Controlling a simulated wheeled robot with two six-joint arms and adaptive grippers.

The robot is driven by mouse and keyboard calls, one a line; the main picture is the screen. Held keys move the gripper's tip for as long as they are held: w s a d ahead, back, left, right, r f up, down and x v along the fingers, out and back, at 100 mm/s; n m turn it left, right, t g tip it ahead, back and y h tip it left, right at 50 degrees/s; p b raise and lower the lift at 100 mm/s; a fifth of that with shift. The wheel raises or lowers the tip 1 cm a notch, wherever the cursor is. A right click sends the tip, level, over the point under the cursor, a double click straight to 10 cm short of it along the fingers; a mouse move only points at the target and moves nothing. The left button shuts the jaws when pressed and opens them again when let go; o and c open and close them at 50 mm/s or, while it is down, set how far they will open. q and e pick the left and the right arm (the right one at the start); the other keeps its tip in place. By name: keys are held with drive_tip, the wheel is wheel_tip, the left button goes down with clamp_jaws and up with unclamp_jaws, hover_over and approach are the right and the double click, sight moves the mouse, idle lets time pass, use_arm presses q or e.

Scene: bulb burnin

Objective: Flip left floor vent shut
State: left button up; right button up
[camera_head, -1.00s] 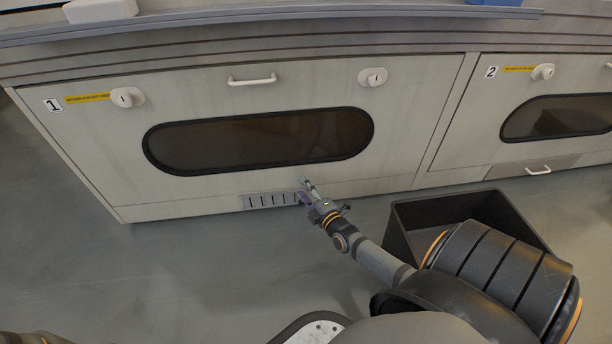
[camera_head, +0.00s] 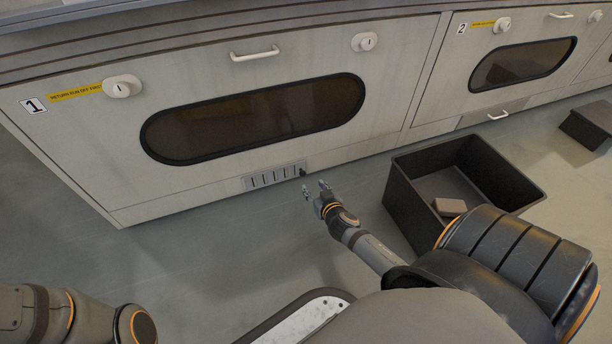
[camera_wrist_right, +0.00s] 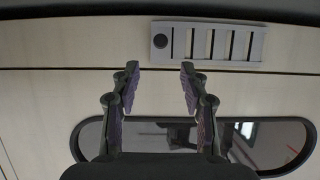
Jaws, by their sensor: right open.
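The left floor vent (camera_head: 262,179) is a grey slotted plate low on the front of cabinet 1, below its dark oval window. A small dark knob (camera_head: 303,172) is at its right end. In the right wrist view the vent (camera_wrist_right: 213,60) is at the top, with the round dark knob (camera_wrist_right: 160,41) at its left end. My right gripper (camera_head: 314,188) is open and empty, just in front of and below the knob end, apparently not touching. The wrist view shows its spread fingers (camera_wrist_right: 160,75). My left gripper is out of frame.
A black open bin (camera_head: 408,205) stands on the floor right of my right forearm, with a small brownish block (camera_head: 450,207) inside. Cabinet 2 (camera_head: 430,95) is to the right. A dark box (camera_head: 588,127) is at far right. Floor left of the vent is clear.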

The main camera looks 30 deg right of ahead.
sight(304, 174)
drive_tip(key=b+x, duration=0.4)
drive_tip(key=x, duration=0.5)
drive_tip(key=shift+w+f, duration=0.1)
drive_tip(key=shift+f, duration=0.1)
drive_tip(key=shift+w+d+f+b, duration=0.1)
drive_tip(key=shift+w+b, duration=0.2)
drive_tip(key=shift+w, duration=0.3)
clamp_jaws()
